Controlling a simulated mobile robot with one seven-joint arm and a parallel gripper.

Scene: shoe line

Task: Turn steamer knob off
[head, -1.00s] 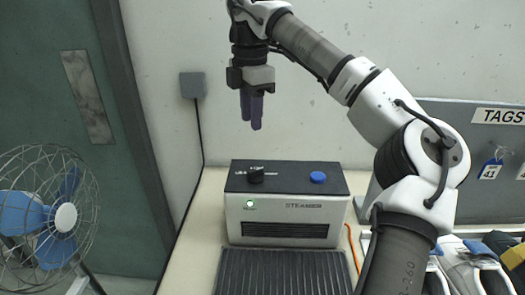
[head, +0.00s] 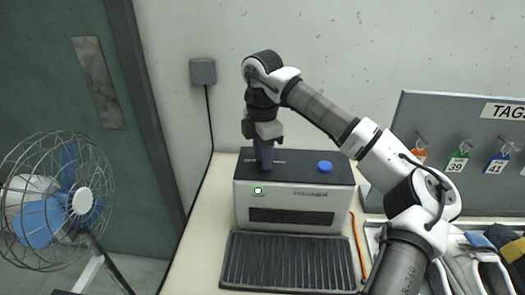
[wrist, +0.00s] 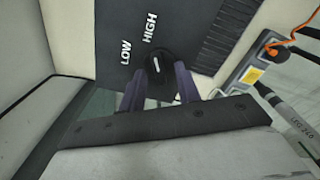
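The steamer (head: 290,208) is a pale box with a black top, a blue button (head: 325,166) and a lit green light (head: 258,190) on its front. My gripper (head: 264,168) points down over the left part of its top and hides the knob in the head view. In the wrist view the black knob (wrist: 158,68) shows between the tips of my two purple fingers (wrist: 160,82), which are apart, one on each side. Its white mark points roughly toward HIGH; LOW is printed to the left. Finger contact with the knob cannot be told.
A ribbed dark tray (head: 288,262) lies in front of the steamer. A fan (head: 60,200) stands at left. A tag board (head: 450,125) and shoes (head: 480,262) are at right. An orange cable (head: 358,243) runs beside the steamer.

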